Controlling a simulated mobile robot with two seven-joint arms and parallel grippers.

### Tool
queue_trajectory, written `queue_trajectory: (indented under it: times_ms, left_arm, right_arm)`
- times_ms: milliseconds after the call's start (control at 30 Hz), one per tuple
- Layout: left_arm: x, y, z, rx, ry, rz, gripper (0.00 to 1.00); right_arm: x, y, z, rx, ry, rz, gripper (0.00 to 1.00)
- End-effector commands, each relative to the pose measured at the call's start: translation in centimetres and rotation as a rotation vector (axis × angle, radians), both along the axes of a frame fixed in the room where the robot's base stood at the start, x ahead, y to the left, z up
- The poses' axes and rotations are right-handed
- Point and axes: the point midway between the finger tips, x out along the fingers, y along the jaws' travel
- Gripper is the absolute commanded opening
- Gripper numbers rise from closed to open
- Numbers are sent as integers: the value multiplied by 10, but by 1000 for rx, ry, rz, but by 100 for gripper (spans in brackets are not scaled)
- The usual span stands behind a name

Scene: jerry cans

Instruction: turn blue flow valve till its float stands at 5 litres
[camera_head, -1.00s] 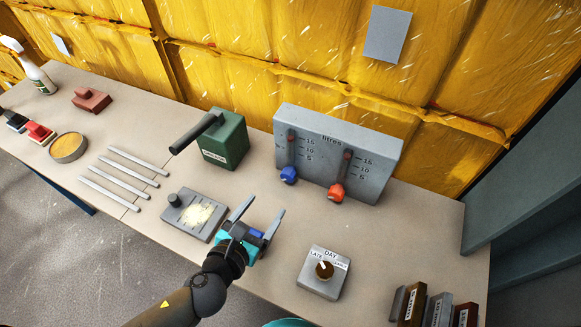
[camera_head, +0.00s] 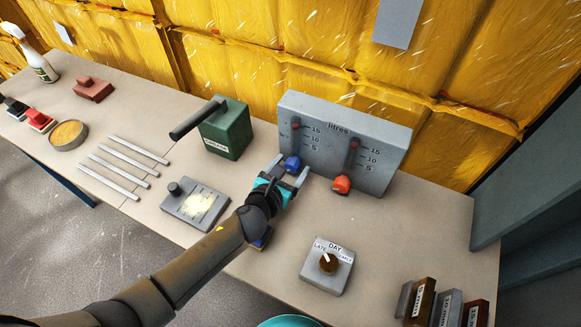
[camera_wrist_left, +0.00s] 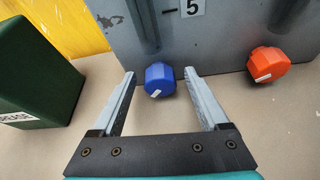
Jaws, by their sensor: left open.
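The grey litres panel (camera_head: 338,112) stands at the back of the bench. The blue flow valve (camera_head: 292,163) is at its lower left, under the left gauge, whose red float (camera_head: 295,124) stands high, near the 15 mark. My left gripper (camera_head: 287,173) is open at the blue valve.
The orange valve (camera_head: 341,184) sits to the right on the same panel. A green box (camera_head: 226,135) with a dark lever stands left of the panel. A dial box (camera_head: 327,264) and a grey plate with a knob (camera_head: 195,205) are nearer on the bench.

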Motion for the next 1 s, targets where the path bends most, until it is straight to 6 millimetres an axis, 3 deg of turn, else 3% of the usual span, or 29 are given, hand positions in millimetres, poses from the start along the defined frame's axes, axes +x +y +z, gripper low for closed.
queue_trajectory:
  times_ms: [300, 1000]
  left_arm:
    - [2, 0, 0, 0, 0, 1, 76]
    - [1, 0, -1, 0, 0, 0, 0]
  right_arm:
    - [1, -1, 0, -1, -2, -2, 50]
    - [1, -2, 0, -2, -2, -3, 50]
